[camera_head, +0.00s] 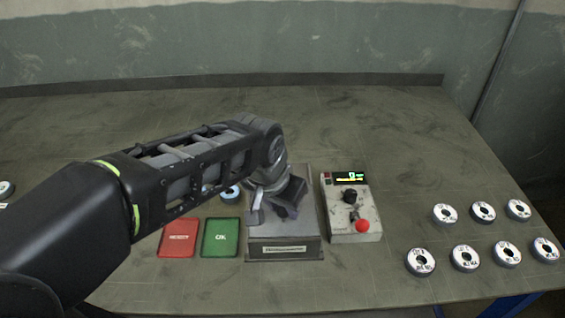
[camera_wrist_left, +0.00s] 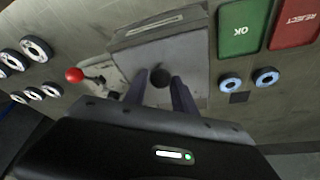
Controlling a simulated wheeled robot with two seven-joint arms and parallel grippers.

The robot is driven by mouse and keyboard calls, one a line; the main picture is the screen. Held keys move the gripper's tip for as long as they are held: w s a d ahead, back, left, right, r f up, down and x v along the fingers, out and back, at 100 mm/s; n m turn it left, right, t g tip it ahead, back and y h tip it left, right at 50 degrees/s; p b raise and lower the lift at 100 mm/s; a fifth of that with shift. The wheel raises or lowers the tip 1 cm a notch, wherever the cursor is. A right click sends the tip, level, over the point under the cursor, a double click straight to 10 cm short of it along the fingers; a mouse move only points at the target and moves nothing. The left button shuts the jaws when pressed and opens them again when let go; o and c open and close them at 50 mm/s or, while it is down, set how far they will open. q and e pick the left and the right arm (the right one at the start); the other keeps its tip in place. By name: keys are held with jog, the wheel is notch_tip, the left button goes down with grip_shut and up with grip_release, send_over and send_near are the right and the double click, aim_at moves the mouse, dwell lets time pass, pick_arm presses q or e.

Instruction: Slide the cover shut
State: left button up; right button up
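A grey metal box (camera_head: 286,239) stands at the front middle of the bench, and its flat top shows in the wrist view (camera_wrist_left: 187,50). I cannot tell the cover apart from the rest of the top, nor how far open it is. A round black knob (camera_wrist_left: 161,77) stands on this top in the wrist view. My left gripper (camera_head: 273,216) is over the box, pointing down. In the wrist view its two fingers (camera_wrist_left: 160,84) are apart, one on each side of the knob, with small gaps visible. In the head view the knob is hidden. My right gripper is out of view.
A control box (camera_head: 369,235) with a lit display, black dial and red-knobbed lever stands close right of the grey box. A red REJECT mat (camera_head: 179,239) and green OK mat (camera_head: 220,238) lie left. The back bench is clear.

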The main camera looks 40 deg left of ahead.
pick_arm(q)
jog(key=o, duration=0.4)
jog(key=shift+c, duration=0.2)
jog(key=shift+r, duration=0.1)
notch_tip(320, 180, up, 8)
jog(key=p, duration=0.5)
jog(key=shift+p, duration=0.4)
